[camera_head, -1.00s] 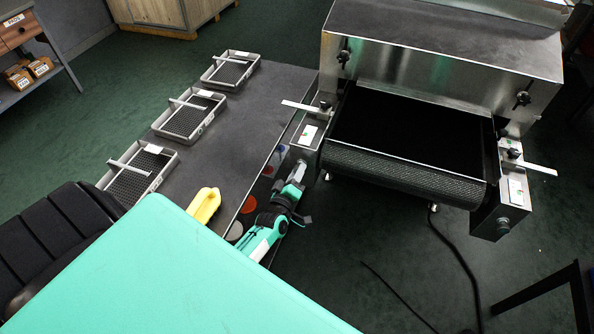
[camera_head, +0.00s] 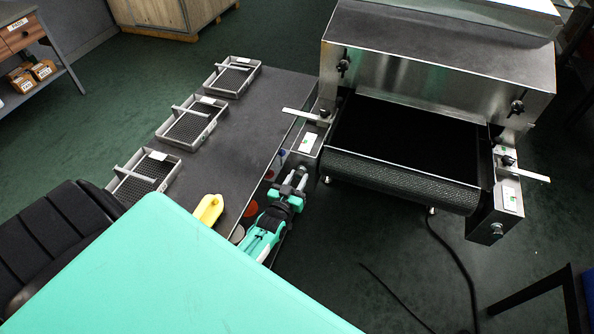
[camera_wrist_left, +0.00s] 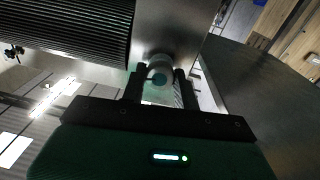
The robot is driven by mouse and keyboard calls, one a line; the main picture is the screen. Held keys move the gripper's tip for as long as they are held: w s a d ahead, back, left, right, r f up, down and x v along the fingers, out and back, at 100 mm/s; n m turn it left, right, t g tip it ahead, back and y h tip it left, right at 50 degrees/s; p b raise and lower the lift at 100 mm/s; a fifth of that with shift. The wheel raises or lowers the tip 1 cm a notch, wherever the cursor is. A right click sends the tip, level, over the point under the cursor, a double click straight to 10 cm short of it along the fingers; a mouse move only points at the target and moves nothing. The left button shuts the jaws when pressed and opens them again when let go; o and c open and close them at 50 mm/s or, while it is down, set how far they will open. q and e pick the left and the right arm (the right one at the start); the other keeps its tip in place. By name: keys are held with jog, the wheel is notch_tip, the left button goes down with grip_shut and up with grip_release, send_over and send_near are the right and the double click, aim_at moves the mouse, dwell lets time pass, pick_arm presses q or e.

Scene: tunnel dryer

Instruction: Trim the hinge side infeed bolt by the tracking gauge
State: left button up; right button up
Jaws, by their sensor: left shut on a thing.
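The dryer's infeed belt (camera_head: 400,140) has a bracket with a bolt at each front corner. My left gripper (camera_head: 297,178) is at the left bracket, and in the left wrist view (camera_wrist_left: 162,85) its fingers are shut around a round bolt head (camera_wrist_left: 160,68) with a teal centre. The gripper hides that bolt in the head view. The right bracket's bolt (camera_head: 497,230) is free. Small white plates with green marks lie on the left bracket (camera_head: 309,143) and right bracket (camera_head: 510,199); their readings are too small to tell. I cannot tell which side is the hinge side. My right gripper is out of view.
A dark table (camera_head: 235,130) left of the dryer carries three wire-mesh trays, one of them a near tray (camera_head: 172,176), and a yellow object (camera_head: 208,209). Flat pale arms stick out at the left (camera_head: 298,114) and right (camera_head: 528,175). A cable (camera_head: 462,262) lies on the floor.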

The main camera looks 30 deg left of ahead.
pick_arm(q)
jog(key=shift+m, duration=0.9)
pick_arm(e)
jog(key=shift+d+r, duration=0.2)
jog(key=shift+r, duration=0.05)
pick_arm(q)
jog(key=shift+f, duration=0.1)
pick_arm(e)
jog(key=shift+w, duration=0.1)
pick_arm(q)
jog(key=o, duration=1)
jog(key=shift+c, duration=0.2)
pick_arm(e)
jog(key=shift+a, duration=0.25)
pick_arm(q)
jog(key=s+d+b, duration=0.1)
jog(key=s+d, duration=0.1)
jog(key=s, duration=1.1)
jog(key=shift+s+d, duration=0.25)
jog(key=shift+s, duration=0.1)
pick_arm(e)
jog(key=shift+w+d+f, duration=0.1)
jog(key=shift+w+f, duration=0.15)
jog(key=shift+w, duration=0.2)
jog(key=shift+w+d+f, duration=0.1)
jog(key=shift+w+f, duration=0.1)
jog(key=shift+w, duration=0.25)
